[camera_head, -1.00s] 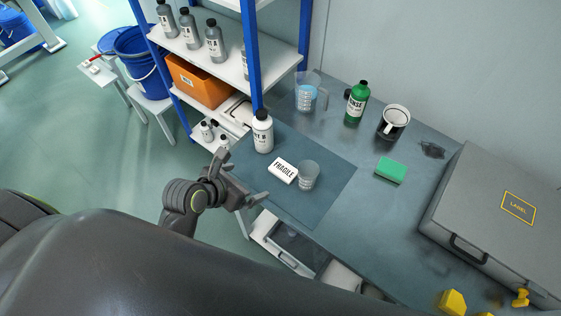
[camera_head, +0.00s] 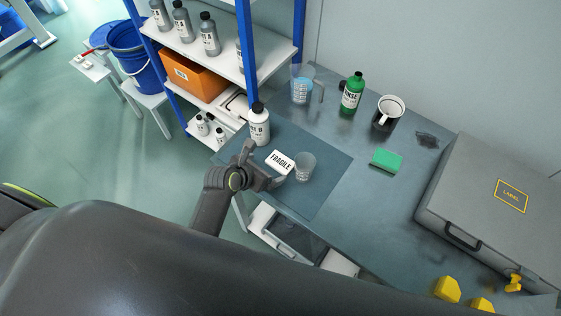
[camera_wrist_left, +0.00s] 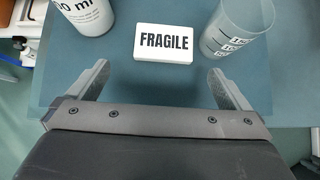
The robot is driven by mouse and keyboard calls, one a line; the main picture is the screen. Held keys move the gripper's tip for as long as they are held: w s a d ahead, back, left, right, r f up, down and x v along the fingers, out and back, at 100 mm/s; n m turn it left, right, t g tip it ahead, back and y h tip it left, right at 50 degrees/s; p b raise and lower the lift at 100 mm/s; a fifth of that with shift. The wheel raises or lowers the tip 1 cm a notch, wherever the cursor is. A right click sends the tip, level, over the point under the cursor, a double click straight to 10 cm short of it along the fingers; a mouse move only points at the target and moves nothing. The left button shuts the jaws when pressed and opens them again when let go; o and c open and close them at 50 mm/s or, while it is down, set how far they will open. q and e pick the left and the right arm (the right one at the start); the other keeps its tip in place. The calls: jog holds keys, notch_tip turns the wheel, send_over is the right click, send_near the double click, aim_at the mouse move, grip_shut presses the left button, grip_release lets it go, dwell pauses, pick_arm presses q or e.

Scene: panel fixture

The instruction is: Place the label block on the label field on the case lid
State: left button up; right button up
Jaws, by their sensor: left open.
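The label block is white with the word FRAGILE (camera_head: 280,161) and lies on the dark mat near the left end of the bench. It also shows in the left wrist view (camera_wrist_left: 163,43), ahead of the fingertips and between their lines. My left gripper (camera_head: 262,166) is open and empty, just short of the block; its fingers also show in the left wrist view (camera_wrist_left: 158,78). The grey case (camera_head: 470,185) stands at the right, its lid closed. The label field is a yellow outline reading LABEL (camera_head: 512,196) on the lid. My right gripper is not seen.
A clear beaker (camera_head: 304,167) stands right beside the block. A white bottle (camera_head: 259,125) stands on its left. A green sponge (camera_head: 386,160), a green bottle (camera_head: 352,93) and a mug (camera_head: 389,112) are farther along. Yellow pieces (camera_head: 447,289) lie before the case.

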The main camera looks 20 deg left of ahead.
aim_at(276, 167)
pick_arm(q)
jog(key=shift+s+p+x, duration=0.25)
jog(key=shift+p+x, duration=0.1)
jog(key=shift+x, duration=2.3)
jog(key=shift+d+f, duration=0.15)
jog(key=shift+d, duration=0.05)
jog(key=c, duration=1.1)
